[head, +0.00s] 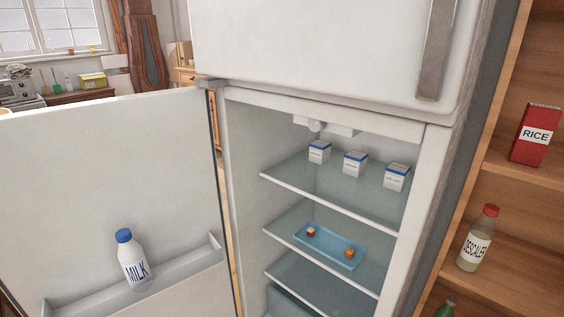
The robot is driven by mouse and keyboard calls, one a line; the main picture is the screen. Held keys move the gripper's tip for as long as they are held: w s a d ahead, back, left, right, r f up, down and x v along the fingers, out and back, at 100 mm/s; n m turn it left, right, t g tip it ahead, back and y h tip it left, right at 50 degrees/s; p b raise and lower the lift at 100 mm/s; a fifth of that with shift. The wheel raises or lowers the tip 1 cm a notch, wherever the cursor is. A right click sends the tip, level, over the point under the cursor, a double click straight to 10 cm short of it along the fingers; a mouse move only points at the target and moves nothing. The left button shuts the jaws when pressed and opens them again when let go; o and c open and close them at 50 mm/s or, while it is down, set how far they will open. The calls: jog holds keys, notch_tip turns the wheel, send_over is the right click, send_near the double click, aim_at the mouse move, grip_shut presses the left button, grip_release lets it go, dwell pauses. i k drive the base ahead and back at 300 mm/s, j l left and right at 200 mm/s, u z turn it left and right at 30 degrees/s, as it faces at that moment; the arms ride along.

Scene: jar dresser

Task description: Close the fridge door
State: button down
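The fridge (410,160) stands in the middle of the head view, with its lower compartment open. The white fridge door (110,190) is swung wide open to the left, hinged at the compartment's left edge, with its inner face showing. A milk bottle (133,262) with a blue cap stands in the door shelf (185,268). The upper freezer door (320,50) is shut, with a grey handle (437,50) at its right. The outer side of the open door is hidden. My gripper is not in view.
Inside the fridge are small white cartons (355,163) on the top shelf and a blue tray (325,257) with two small items below. A wooden shelf (510,210) at right holds a red rice box (536,135) and a descaler bottle (477,240).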

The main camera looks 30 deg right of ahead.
aim_at(73, 176)
jog(key=u, duration=0.35)
jog(key=i+j+u, duration=0.2)
jog(key=i+u, duration=0.15)
jog(key=i+j+u, duration=0.1)
jog(key=i+u, duration=0.2)
jog(key=i, duration=0.2)
jog(key=i+l+u, duration=0.1)
jog(key=i+u, duration=0.15)
jog(key=i, duration=1.9)
